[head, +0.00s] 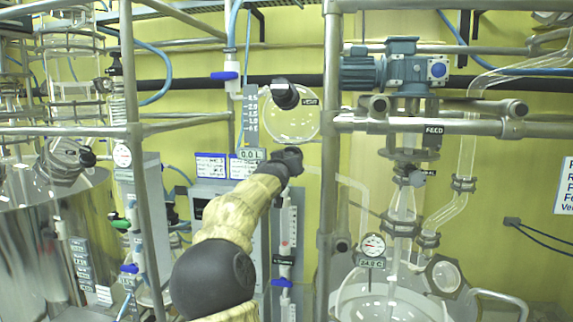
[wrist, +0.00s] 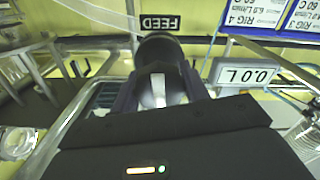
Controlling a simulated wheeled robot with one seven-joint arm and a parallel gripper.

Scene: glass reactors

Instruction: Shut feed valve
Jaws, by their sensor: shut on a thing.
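In the wrist view my gripper (wrist: 160,82) is shut on a dark, rounded valve knob with a pale stripe, the feed valve (wrist: 158,52). An upside-down FEED label (wrist: 160,23) shows just beyond it. In the head view my gripper (head: 287,160) is at the end of my arm, beside the 0.0 L plate, and the arm and gripper hide most of the valve there. The stripe runs roughly up and down in the wrist view. I cannot tell from this whether the valve is open or shut.
The 0.0 L plate (wrist: 247,75) is close beside my gripper. A black VENT knob (head: 286,95) is above it. A metal frame post (head: 332,150) stands to the right, another post (head: 133,130) to the left. A glass reactor (head: 390,295) is at lower right.

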